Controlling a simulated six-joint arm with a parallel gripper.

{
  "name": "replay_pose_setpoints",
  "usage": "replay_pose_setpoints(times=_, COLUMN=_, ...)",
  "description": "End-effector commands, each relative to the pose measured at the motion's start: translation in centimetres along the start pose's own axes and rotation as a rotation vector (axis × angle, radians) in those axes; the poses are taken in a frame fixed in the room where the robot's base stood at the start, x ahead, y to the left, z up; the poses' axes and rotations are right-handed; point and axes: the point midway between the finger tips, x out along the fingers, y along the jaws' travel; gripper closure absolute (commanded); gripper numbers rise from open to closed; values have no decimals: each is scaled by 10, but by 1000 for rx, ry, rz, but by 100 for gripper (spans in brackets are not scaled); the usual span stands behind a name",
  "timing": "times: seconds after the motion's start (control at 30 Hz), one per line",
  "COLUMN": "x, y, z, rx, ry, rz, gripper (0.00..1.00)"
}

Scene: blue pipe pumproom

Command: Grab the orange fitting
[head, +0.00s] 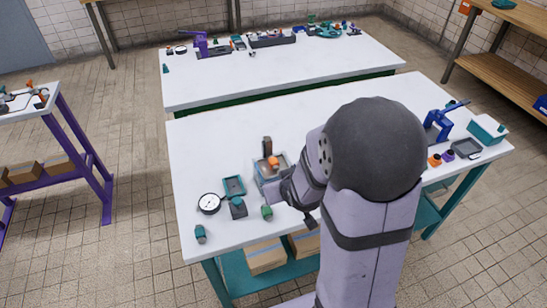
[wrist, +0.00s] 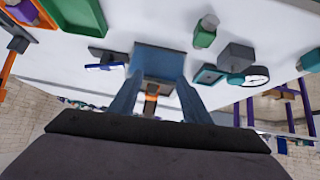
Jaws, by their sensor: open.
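The orange fitting (head: 273,161) sits at a small grey-blue tray (head: 261,181) on the near white table in the head view, beside a dark brown upright piece (head: 267,146). My gripper (wrist: 160,82) is open in the wrist view, its two blue-grey fingers apart. A small orange and brown piece (wrist: 151,94) shows between the fingers, apparently the fitting, with a gap on both sides. The grey-blue tray (wrist: 160,62) lies beyond the fingertips. In the head view my arm hides most of the gripper, so contact cannot be told.
A blue vise-like tool (head: 438,122) and a teal box (head: 487,129) are at right. The table's back left is clear.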

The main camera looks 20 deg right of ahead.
Motion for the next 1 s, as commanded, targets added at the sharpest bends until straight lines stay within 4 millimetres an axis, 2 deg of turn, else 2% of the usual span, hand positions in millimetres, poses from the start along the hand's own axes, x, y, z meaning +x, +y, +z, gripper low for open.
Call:
replay_pose_setpoints(times=0.03, x=-2, y=3, z=-14, rx=-4, ry=50, rz=0, gripper=56)
replay_pose_setpoints(times=0.13, x=-2, y=6, z=-39, rx=-17, ry=165, rz=-2, gripper=56)
replay_pose_setpoints(times=0.33, x=7, y=12, z=-34, rx=-3, ry=260, rz=-25, gripper=56)
replay_pose_setpoints(times=0.6, x=3, y=14, z=-29, rx=36, ry=379, rz=-50, gripper=56)
replay_pose_setpoints(times=1.0, x=5, y=15, z=-28, rx=52, ry=424, rz=-54, gripper=56)
